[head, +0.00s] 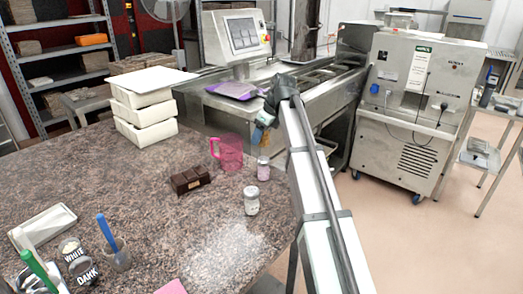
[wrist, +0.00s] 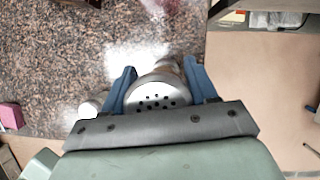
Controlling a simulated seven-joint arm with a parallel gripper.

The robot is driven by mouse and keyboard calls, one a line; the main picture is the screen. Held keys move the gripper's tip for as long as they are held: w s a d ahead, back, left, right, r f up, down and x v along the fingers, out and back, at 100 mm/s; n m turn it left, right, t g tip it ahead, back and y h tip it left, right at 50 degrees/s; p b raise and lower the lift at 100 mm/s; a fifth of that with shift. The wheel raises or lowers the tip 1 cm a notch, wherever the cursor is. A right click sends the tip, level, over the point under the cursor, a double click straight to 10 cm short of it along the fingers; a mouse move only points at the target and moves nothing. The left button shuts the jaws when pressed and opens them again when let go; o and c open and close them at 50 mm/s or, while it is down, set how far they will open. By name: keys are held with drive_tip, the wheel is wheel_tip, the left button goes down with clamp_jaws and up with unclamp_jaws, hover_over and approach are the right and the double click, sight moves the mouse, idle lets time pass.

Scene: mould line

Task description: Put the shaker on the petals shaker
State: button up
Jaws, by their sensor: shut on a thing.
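My gripper (wrist: 162,88) has its blue fingers shut on a shaker (wrist: 157,98) with a rounded metal lid full of holes. In the head view my gripper (head: 260,134) is raised above the far right part of the counter, and the held shaker is mostly hidden. Below it stands a small shaker with pinkish contents (head: 263,170), upright on the counter. A second shaker with pale contents (head: 252,202) stands nearer the camera. I cannot read their labels. Part of a standing shaker (wrist: 90,106) shows left of my gripper in the wrist view.
A pink jug (head: 228,153) and a dark chocolate block (head: 190,180) stand left of the shakers. White boxes (head: 145,105) are stacked at the back. Cups with utensils (head: 116,255) are front left.

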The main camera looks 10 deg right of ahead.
sight(269, 131)
drive_tip(key=shift+f, duration=2.8)
drive_tip(key=shift+f, duration=0.1)
drive_tip(key=o, duration=1.1)
drive_tip(key=v, duration=1.2)
